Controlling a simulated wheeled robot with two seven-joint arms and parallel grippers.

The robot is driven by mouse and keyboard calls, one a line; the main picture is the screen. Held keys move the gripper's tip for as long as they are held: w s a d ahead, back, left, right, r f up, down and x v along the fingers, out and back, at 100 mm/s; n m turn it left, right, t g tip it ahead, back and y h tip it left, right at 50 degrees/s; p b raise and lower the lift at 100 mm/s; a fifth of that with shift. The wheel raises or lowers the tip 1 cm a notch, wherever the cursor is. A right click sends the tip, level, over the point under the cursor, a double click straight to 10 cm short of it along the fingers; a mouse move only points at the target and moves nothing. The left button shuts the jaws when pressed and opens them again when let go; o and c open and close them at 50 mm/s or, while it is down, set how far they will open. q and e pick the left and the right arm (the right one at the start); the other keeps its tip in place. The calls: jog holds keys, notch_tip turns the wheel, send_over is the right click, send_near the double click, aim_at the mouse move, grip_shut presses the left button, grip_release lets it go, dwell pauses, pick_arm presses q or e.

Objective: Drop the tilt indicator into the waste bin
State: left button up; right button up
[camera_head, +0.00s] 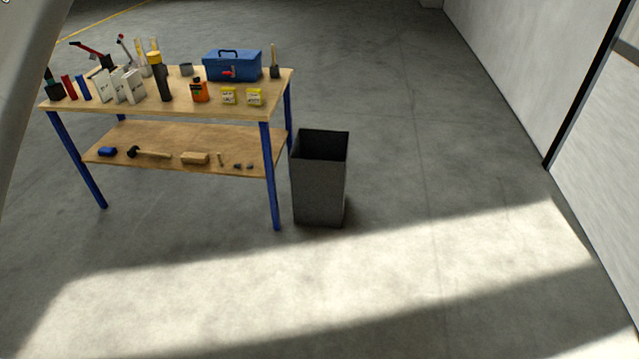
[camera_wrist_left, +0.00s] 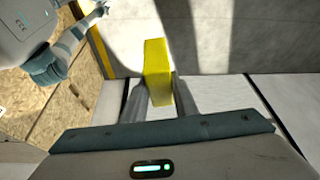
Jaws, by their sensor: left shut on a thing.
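In the left wrist view, my left gripper (camera_wrist_left: 160,100) is shut on a yellow box-shaped thing (camera_wrist_left: 157,62), which I take to be the tilt indicator. It sticks out beyond the fingertips, and no label on it can be read. The waste bin (camera_head: 319,190) is a dark grey, square, open-topped bin standing on the floor at the right end of the workbench in the head view. Neither gripper shows in the head view. What looks like my right gripper (camera_wrist_left: 98,9) is small at the top of the left wrist view; its fingers are unclear.
A wooden workbench (camera_head: 200,106) with blue legs stands left of the bin. The floor in front is clear.

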dwell(0.3)
pick_arm(q)
jog(key=shift+w+a+f, duration=0.1)
jog(key=shift+w+f, duration=0.15)
jog(key=shift+f, duration=0.25)
jog(key=w+a+f+n+t+b, duration=0.1)
jog(key=w+a+f+n+b, duration=0.25)
jog(key=f, duration=1.25)
jog(key=w+a+f+n+t+y+b, duration=0.15)
jog(key=w+a+f, duration=0.4)
jog(key=f, duration=0.95)
jog(key=w+a+f+n+h+b, duration=0.1)
jog(key=w+a+f+n+b, duration=0.25)
jog(key=f, duration=1.25)
jog(key=s+a+f+n+t+y+b, duration=0.1)
jog(key=s+a+f+n, duration=0.1)
jog(key=a+f, duration=0.35)
jog(key=s+a+f+n+y, duration=0.1)
jog(key=a+f, duration=0.1)
jog(key=f, duration=0.6)
jog(key=s+a+f+n+t+b, duration=0.1)
jog(key=s+a+f+n, duration=0.15)
jog(key=f, duration=0.45)
jog(key=s+a+f+n+y+b, duration=0.2)
jog(key=s+a+f+n, duration=0.2)
jog(key=s+a+f, duration=0.5)
jog(key=shift+a+f, duration=0.15)
jog(key=shift+f, duration=0.55)
